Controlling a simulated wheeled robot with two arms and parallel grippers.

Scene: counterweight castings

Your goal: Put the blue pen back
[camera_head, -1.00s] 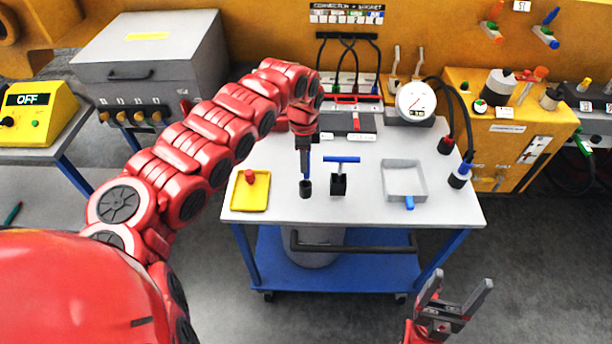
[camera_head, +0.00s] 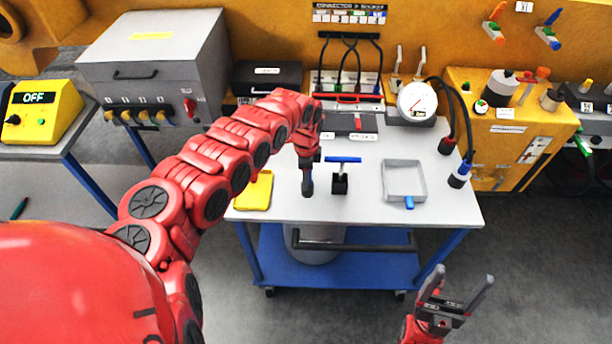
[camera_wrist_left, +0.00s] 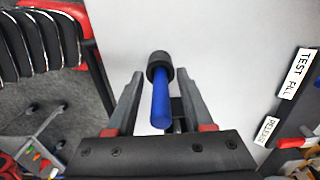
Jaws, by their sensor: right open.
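The blue pen (camera_wrist_left: 161,106) shows in the left wrist view between my left gripper's fingers. Its far end is at a small black cup (camera_wrist_left: 159,66) and appears to be inside it. My left gripper (camera_wrist_left: 160,82) has a finger on each side of the pen, with visible gaps, so it looks open. In the head view my left gripper (camera_head: 307,188) is low over the table, and it hides most of the pen and cup. My right gripper (camera_head: 457,292) is open and empty in front of the table's right side.
A blue T-handled tool in a black block (camera_head: 340,184) stands close to the right of my left gripper. A yellow tray (camera_head: 254,192) is to the left and a grey tray (camera_head: 388,182) to the right. The white tabletop's front (camera_head: 350,213) is clear.

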